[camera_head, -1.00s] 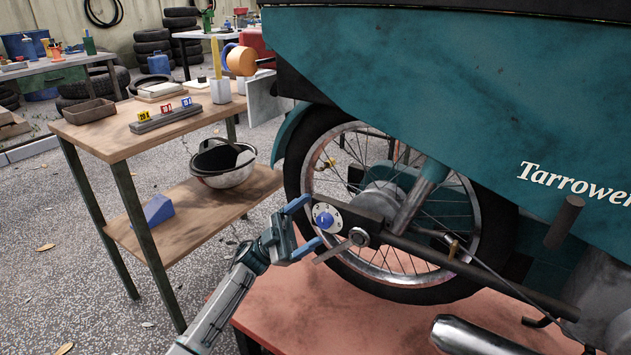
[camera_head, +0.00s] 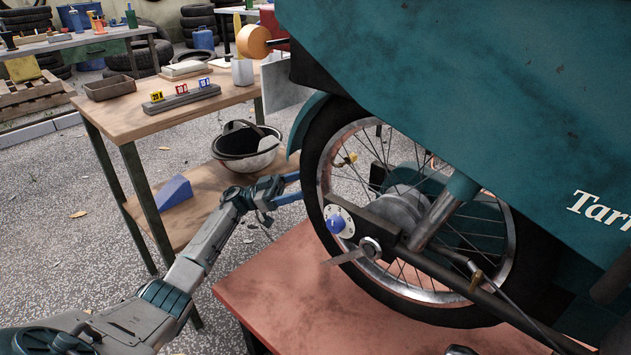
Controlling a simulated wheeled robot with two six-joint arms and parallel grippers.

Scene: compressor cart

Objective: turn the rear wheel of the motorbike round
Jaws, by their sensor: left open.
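The motorbike's rear wheel (camera_head: 334,246) has a black tyre, a metal rim and thin spokes. It stands upright above a red platform (camera_head: 262,289), partly hidden by the teal bodywork (camera_head: 430,75). A round plate with a blue knob (camera_head: 337,224) sits at the rear end of the dark swingarm, in front of the wheel. My left gripper (camera_head: 299,188) is open, with blue fingers pointing right at the tyre's left edge. I cannot tell whether the fingers touch the tyre. My right gripper is not in view.
A wooden workbench (camera_head: 140,118) stands at the left. Its lower shelf holds a helmet-like bowl (camera_head: 246,158) and a blue wedge (camera_head: 173,192), close behind my left arm. A flat metal lever (camera_head: 343,258) sticks out below the knob.

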